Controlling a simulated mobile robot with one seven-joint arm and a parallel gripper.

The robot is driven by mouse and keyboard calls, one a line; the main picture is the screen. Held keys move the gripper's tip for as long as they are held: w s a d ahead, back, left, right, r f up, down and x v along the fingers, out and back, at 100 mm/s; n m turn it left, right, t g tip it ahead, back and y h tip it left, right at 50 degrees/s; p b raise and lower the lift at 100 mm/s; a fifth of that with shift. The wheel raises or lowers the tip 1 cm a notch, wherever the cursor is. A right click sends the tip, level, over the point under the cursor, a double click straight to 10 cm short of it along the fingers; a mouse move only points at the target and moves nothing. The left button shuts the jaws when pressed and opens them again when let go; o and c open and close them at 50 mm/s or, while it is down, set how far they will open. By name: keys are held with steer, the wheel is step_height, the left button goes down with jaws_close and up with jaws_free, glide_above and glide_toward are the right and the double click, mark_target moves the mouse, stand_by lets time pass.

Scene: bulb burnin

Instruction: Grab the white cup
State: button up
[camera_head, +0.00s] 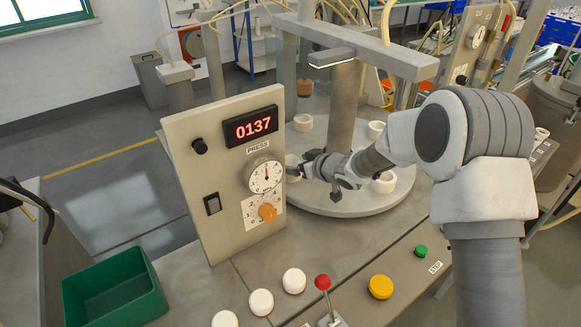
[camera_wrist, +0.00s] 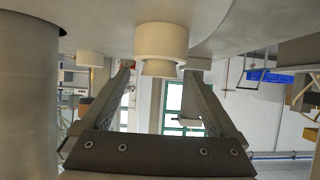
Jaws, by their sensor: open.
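Several white cups stand on the round grey turntable (camera_head: 345,207) in the head view. The nearest to my gripper (camera_head: 297,171) is a white cup (camera_head: 291,160) at the turntable's left edge, partly hidden by the gripper and the press panel. In the wrist view, which looks upside down, a cream-white cup (camera_wrist: 160,40) with a narrower part sits centred between and just beyond the fingertips of my open gripper (camera_wrist: 162,72). I cannot tell whether a finger touches it. Other white cups stand at the back (camera_head: 303,122), back right (camera_head: 376,129) and front right (camera_head: 384,183).
The press panel (camera_head: 215,190) with display and dial stands close left of my gripper. A grey column (camera_head: 341,110) rises from the turntable. In front are white round pieces (camera_head: 294,280), a red-knobbed lever (camera_head: 323,283), a yellow button (camera_head: 380,287) and a green bin (camera_head: 115,285).

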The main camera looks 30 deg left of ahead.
steer(key=shift+w+a+f, duration=0.25)
steer(key=shift+a+f, duration=0.05)
steer(key=shift+a, duration=0.1)
jaws_close()
steer(key=shift+r, duration=0.15)
